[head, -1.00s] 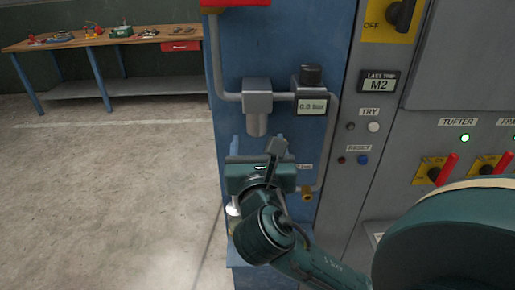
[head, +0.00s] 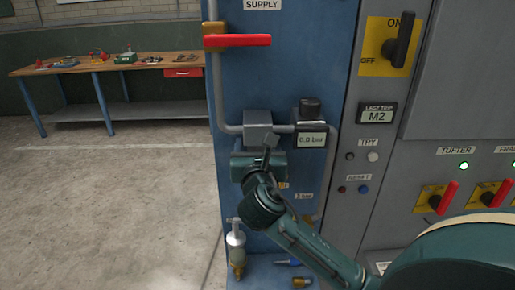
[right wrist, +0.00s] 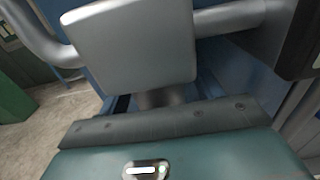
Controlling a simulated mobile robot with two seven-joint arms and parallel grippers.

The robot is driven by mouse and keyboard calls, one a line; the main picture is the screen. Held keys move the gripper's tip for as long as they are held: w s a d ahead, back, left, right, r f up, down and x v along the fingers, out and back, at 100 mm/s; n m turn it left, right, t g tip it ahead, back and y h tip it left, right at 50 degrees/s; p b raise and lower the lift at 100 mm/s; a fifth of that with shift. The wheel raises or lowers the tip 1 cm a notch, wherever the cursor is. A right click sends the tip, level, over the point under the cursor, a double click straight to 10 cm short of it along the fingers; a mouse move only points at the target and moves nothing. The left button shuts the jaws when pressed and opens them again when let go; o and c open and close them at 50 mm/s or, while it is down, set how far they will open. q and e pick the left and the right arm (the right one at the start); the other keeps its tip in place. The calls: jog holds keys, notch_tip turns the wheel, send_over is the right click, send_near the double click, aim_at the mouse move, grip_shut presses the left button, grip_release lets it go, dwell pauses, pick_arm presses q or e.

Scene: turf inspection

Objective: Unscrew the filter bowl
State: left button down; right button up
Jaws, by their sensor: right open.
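The filter's grey head block (head: 258,126) is set in the pipe on the blue panel; it also shows large in the right wrist view (right wrist: 135,42). In that view a short grey piece of the filter bowl (right wrist: 160,98) shows below the block, and the rest is hidden behind my gripper. My right gripper (head: 257,164) is just below the head block in the head view and covers the bowl there. It is open; whether its fingers stand around the bowl or touch it cannot be seen. My left gripper is not in view.
A pressure display (head: 311,140) reading 0.0 bar is right of the filter. A red lever (head: 238,41) lies horizontal above. A white and amber bottle-like part (head: 236,248) and small fittings (head: 301,282) are low down. A workbench (head: 120,65) stands back left; the floor between is clear.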

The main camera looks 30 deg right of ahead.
jog(key=shift+c, duration=0.4)
jog(key=c, duration=1)
jog(key=o, duration=0.3)
jog(key=c, duration=0.4)
jog(key=shift+o, duration=0.2)
jog(key=m+g+h, duration=0.1)
jog(key=m+g+h+p, duration=0.1)
jog(key=shift+s+r+h+p, duration=0.1)
jog(key=shift+r+h+p, duration=0.1)
jog(key=shift+h+p, duration=0.15)
jog(key=shift+o, duration=0.2)
jog(key=m+g+h, duration=0.2)
jog(key=shift+s+d+m+g+h, duration=0.15)
jog(key=shift+s+m+g+h, duration=0.15)
jog(key=shift+g+h, duration=0.1)
jog(key=shift+m+g, duration=0.3)
jog(key=shift+g, duration=0.1)
jog(key=shift+c, duration=0.2)
jog(key=shift+s+d+h, duration=0.1)
jog(key=shift+h, duration=0.25)
